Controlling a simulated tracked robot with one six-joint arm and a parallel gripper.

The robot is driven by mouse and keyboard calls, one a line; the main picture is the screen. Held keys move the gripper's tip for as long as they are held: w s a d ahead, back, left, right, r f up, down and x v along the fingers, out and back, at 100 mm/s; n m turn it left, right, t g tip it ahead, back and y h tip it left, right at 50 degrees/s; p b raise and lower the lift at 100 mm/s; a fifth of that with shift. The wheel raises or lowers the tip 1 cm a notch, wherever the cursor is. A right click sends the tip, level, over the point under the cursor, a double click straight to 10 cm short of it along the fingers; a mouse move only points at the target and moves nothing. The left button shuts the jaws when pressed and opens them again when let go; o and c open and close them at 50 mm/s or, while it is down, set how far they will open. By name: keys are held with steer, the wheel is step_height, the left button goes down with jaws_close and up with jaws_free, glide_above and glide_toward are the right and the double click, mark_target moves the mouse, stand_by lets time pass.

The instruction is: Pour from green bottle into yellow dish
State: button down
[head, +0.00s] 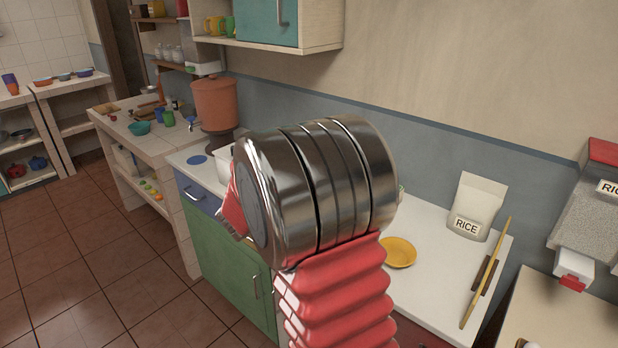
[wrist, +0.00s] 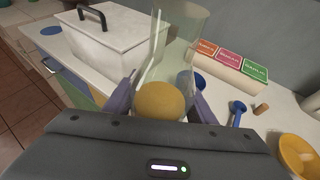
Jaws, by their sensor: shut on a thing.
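The yellow dish (head: 398,252) lies on the white counter right of my arm in the head view, with its inside empty as far as I can see. It also shows at the lower right of the wrist view (wrist: 298,155), apart from my gripper. My gripper (wrist: 160,98) has its purple fingers closed on a see-through, faintly green vessel that seems to be the green bottle (wrist: 190,30). A rounded orange-yellow surface (wrist: 158,100) shows between the fingers; I cannot tell whether it is contents or a cap. In the head view my wrist hides the held thing.
A white lidded box (wrist: 110,45) with a dark handle stands left of the fingers. A spice rack (wrist: 228,68), a blue spoon-like tool (wrist: 238,112) and a small cork (wrist: 262,109) lie to the right.

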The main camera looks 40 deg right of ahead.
steer(key=s+a+f+n+t+y, duration=0.1)
steer(key=a+f+n+y, duration=0.1)
steer(key=a, duration=0.7)
steer(key=s+a+f+n+t+y, duration=0.1)
steer(key=a+f+n+t+y, duration=0.1)
steer(key=a, duration=0.8)
steer(key=s+a+f+n+t+y, duration=0.1)
steer(key=s+a+f+n+y, duration=0.1)
steer(key=a, duration=0.7)
steer(key=shift+a+f+n+t, duration=0.2)
steer(key=shift+f+n+t, duration=0.1)
steer(key=shift+f+n, duration=0.1)
steer(key=shift+s, duration=0.25)
